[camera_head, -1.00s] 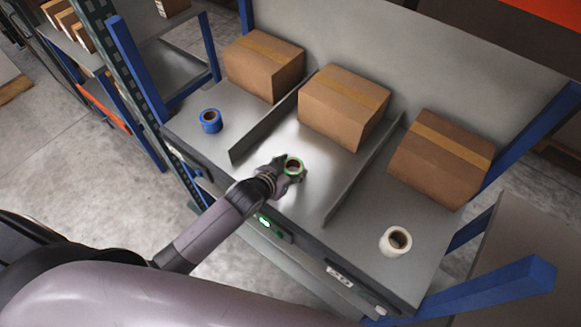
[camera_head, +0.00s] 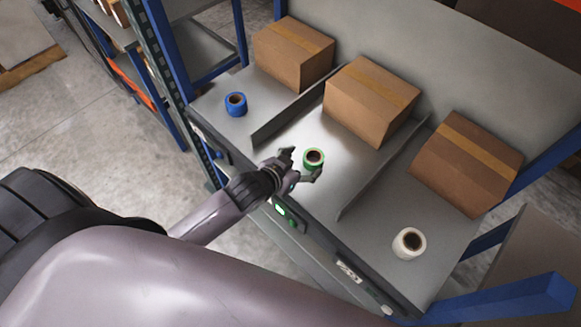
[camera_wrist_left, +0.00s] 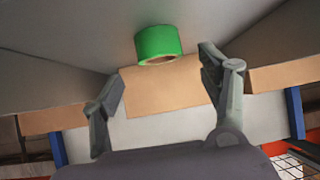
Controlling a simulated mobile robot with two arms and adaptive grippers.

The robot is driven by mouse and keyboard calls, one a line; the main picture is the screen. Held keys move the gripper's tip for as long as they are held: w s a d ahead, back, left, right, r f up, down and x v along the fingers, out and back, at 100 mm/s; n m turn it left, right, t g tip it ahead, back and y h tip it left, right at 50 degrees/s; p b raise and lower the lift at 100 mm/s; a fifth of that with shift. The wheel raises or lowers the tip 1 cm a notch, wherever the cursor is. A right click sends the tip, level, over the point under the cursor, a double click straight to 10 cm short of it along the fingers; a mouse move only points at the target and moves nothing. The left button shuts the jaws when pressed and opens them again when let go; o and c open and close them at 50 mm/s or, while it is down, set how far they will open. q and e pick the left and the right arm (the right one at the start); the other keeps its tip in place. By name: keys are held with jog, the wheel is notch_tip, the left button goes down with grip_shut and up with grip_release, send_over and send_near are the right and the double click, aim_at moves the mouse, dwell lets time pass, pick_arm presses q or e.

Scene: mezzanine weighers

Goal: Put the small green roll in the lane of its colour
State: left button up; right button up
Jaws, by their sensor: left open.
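The small green roll (camera_head: 313,159) stands in the middle lane (camera_head: 335,178) of the grey shelf, near its front edge. It also shows in the left wrist view (camera_wrist_left: 158,43), at the top centre, beyond the fingertips. My left gripper (camera_head: 301,166) is open, at the front of that lane, its fingers to either side of the roll's near side. In the wrist view a gap shows between the fingers (camera_wrist_left: 163,75) and the roll, and nothing is held. A green light (camera_head: 280,210) shows on the shelf's front edge by this lane. My right gripper is not in view.
A blue roll (camera_head: 236,104) stands in the left lane and a white roll (camera_head: 409,243) in the right lane. Metal dividers (camera_head: 290,119) separate the lanes. Cardboard boxes (camera_head: 371,101) stand at the back of the lanes. Blue posts (camera_head: 522,302) flank the shelf.

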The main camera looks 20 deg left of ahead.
pick_arm(q)
jog(key=v, duration=0.6)
jog(key=shift+s+r, duration=0.2)
jog(key=shift+s, duration=0.05)
jog(key=shift+a, duration=0.1)
jog(key=s+a+f+n+g+y, duration=0.1)
jog(key=s+a+f+g+y, duration=0.15)
jog(key=s+g, duration=0.85)
jog(key=s+f+t, duration=0.1)
jog(key=s+f, duration=0.2)
jog(key=f, duration=1)
jog(key=s+f+t, duration=0.1)
jog(key=s+f, duration=0.2)
jog(key=f, duration=1)
jog(key=s+a+f, duration=0.3)
jog(key=s+f, duration=1.3)
jog(key=shift+a+g, duration=0.25)
jog(key=shift+g, duration=0.15)
